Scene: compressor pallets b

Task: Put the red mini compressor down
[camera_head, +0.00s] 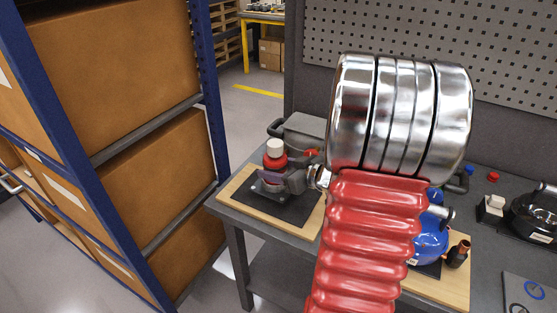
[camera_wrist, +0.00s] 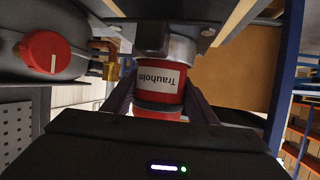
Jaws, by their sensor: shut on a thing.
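The red mini compressor (camera_head: 275,160) shows as a small red body with a pale cap, over the left wooden pallet (camera_head: 236,184) with its dark mat. In the wrist view, the red compressor (camera_wrist: 170,78) carries a white label reading "Trauholm" and has a silver metal part at one end. My gripper (camera_head: 270,178) is shut around it; in the wrist view a finger lies on each side of it. I cannot tell whether its underside touches the mat. My arm hides part of the bench to the right.
A grey unit (camera_head: 303,130) with a handle stands close behind the compressor; a red knob (camera_wrist: 45,53) shows close by in the wrist view. A blue compressor (camera_head: 430,242) and a dark bottle (camera_head: 458,253) stand on the right pallet. Shelving with cardboard boxes (camera_head: 110,60) is left.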

